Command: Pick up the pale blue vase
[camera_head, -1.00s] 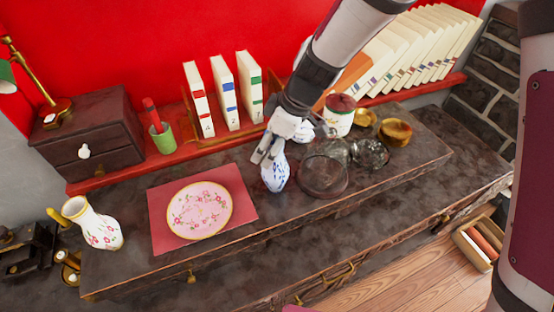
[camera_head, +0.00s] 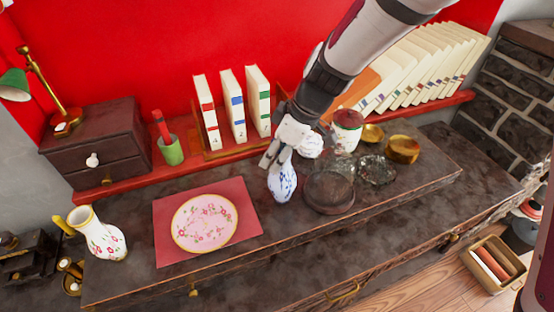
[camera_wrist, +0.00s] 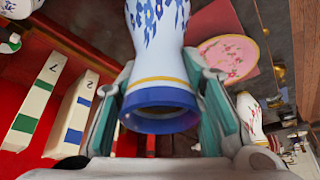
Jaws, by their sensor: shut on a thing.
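The vase (camera_head: 282,184) is white with blue floral marks. It stands upright at the dark tabletop, right of the pink plate; whether its base touches the top is unclear. My gripper (camera_head: 278,157) comes down from above and is shut on its upper part. In the wrist view, the vase (camera_wrist: 158,60) fills the middle, with its blue rim and yellow band between my two fingers. My gripper (camera_wrist: 160,105) has a finger on each side of the neck.
A glass dome (camera_head: 330,188) stands close right of the vase. A floral plate (camera_head: 204,222) on a red mat (camera_head: 165,252) lies left. A white lidded jar (camera_head: 346,130) and gold bowls (camera_head: 402,149) stand behind right. Upright books (camera_head: 233,105) line the back.

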